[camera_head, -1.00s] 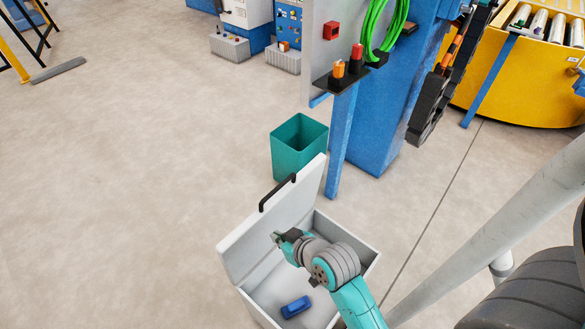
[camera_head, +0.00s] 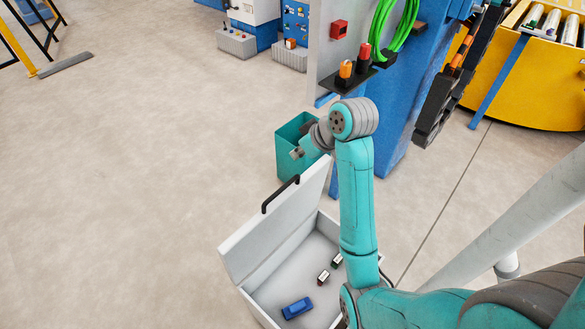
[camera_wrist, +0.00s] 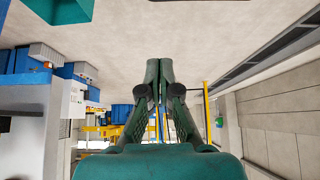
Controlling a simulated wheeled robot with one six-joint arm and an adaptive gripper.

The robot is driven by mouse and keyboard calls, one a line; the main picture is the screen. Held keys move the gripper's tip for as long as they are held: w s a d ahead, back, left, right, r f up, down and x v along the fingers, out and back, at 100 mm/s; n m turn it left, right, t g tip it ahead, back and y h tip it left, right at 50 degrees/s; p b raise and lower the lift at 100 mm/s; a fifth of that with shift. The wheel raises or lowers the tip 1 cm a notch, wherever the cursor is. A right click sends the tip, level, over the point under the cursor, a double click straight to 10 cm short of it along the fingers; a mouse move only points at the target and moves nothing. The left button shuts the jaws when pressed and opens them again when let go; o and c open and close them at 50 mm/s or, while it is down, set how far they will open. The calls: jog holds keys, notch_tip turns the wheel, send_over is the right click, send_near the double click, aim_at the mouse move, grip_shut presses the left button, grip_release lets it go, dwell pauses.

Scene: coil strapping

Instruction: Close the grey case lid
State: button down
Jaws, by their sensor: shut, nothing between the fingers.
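The grey case (camera_head: 258,310) stands open in the head view, with its lid (camera_head: 275,232) tilted up on the far left side. A black handle (camera_head: 280,194) is on the lid's upper edge. Inside the case lie a blue object (camera_head: 296,308) and two small dark-and-white items (camera_head: 323,277). My gripper (camera_head: 296,154) is above and beyond the lid's top edge, apart from it as far as I can tell, in front of the teal bin. In the wrist view the fingers (camera_wrist: 159,68) are together and hold nothing.
A teal bin (camera_head: 287,152) stands on the floor behind the case. A blue machine column (camera_head: 396,130) with a grey panel and green cable (camera_head: 384,40) rises to the right. A yellow roller unit (camera_head: 530,85) is at the upper right.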

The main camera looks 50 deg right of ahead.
send_over(293, 185)
jog(key=w, duration=0.4)
notch_tip(293, 185, down, 8)
jog(key=r, duration=0.1)
jog(key=shift+s+d+f, duration=0.1)
jog(key=shift+s+f, duration=0.25)
jog(key=shift+s, duration=0.3)
jog(key=shift+s+a+f, duration=0.1)
jog(key=shift+s+f, duration=0.25)
jog(key=shift+s, duration=0.3)
jog(key=shift+s+d+f, duration=0.1)
jog(key=shift+s+f, duration=0.25)
jog(key=shift+s, duration=0.3)
jog(key=shift+s, duration=0.1)
